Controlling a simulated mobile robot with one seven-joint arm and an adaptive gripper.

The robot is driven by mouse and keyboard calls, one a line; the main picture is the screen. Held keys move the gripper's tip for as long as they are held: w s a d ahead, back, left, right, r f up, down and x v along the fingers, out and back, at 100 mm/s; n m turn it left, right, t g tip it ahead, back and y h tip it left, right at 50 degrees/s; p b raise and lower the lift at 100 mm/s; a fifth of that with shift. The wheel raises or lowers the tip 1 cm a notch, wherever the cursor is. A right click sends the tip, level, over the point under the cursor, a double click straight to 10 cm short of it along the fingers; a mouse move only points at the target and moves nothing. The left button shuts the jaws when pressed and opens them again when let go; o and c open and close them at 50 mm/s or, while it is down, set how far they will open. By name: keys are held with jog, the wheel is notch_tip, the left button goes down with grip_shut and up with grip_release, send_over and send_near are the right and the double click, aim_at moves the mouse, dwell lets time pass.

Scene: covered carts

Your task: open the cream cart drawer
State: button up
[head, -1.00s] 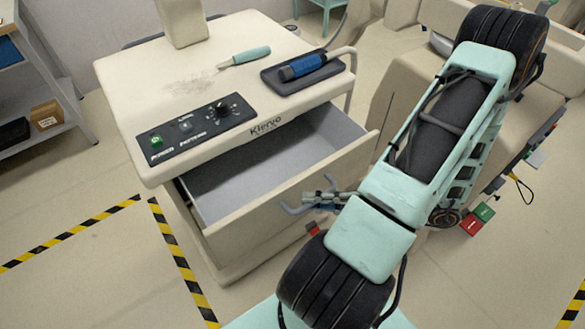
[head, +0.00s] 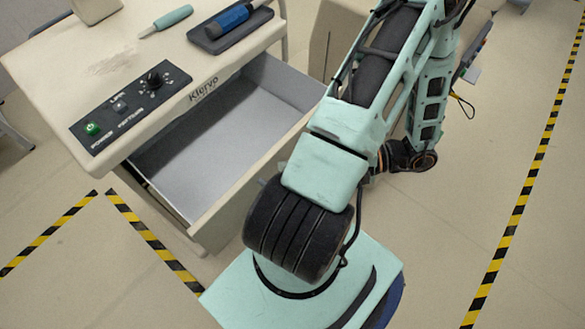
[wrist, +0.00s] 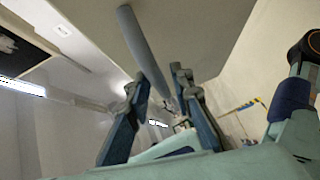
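The cream cart's drawer (head: 215,150) stands well out from the cart (head: 55,50) in the head view. Its grey inside looks empty. The drawer front (head: 215,218) faces me, and my arm covers its right part. The grey bar handle (wrist: 143,45) shows in the wrist view, running down between the two fingers of my gripper (wrist: 162,80). The fingertips look closed on it from both sides. My gripper and the handle are hidden behind my arm in the head view.
A teal-handled tool (head: 172,17) and a dark tray (head: 228,30) with a blue-handled tool lie on the cart top, beside a control panel (head: 130,105). Yellow-black tape (head: 150,238) marks the floor. Open floor lies to the right.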

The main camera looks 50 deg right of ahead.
jog(key=shift+o, duration=0.3)
jog(key=shift+d, duration=0.1)
jog(key=v, duration=1.2)
